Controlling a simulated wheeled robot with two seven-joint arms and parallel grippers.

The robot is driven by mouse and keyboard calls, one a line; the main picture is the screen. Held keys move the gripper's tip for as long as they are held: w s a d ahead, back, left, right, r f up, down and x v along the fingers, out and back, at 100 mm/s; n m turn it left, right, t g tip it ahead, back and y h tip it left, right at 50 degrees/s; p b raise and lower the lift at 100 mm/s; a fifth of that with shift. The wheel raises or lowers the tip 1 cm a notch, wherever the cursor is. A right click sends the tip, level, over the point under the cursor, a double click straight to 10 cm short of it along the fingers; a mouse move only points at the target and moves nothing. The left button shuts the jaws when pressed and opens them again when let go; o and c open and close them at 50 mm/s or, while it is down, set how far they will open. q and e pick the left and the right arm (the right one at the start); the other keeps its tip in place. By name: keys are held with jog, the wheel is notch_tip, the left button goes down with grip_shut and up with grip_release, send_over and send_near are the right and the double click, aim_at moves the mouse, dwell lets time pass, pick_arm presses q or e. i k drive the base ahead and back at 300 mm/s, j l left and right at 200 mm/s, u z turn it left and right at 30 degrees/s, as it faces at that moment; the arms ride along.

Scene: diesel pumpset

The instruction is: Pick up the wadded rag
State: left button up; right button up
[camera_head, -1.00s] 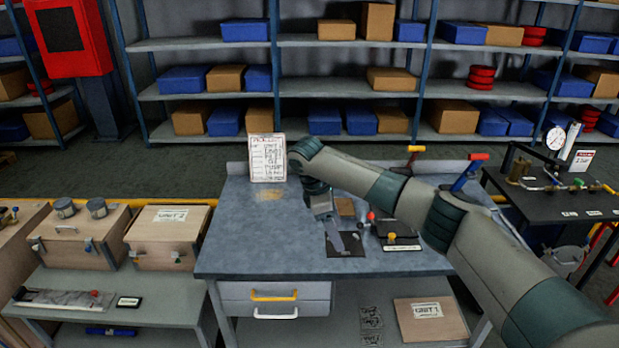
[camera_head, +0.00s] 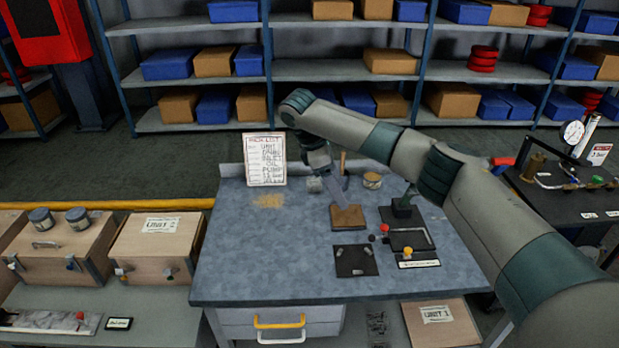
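A small pale grey lump (camera_head: 314,185), possibly the wadded rag, shows on the back part of the grey workbench (camera_head: 250,260). It is too small to identify surely. My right arm reaches in from the right, and its gripper (camera_head: 322,176) points down beside the lump at the back of the bench. The fingers are small and partly merge with the things around them. I cannot tell whether they are open or touch the lump. My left gripper is not in view.
A pick-list sign (camera_head: 265,160) stands at the back left, with a tan stain (camera_head: 268,200) before it. A tin (camera_head: 372,180), a brown block (camera_head: 348,217) and a black mat (camera_head: 356,260) lie nearby. The bench's left front is clear.

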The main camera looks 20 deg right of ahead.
aim_at(312, 184)
jog(key=i, duration=1.25)
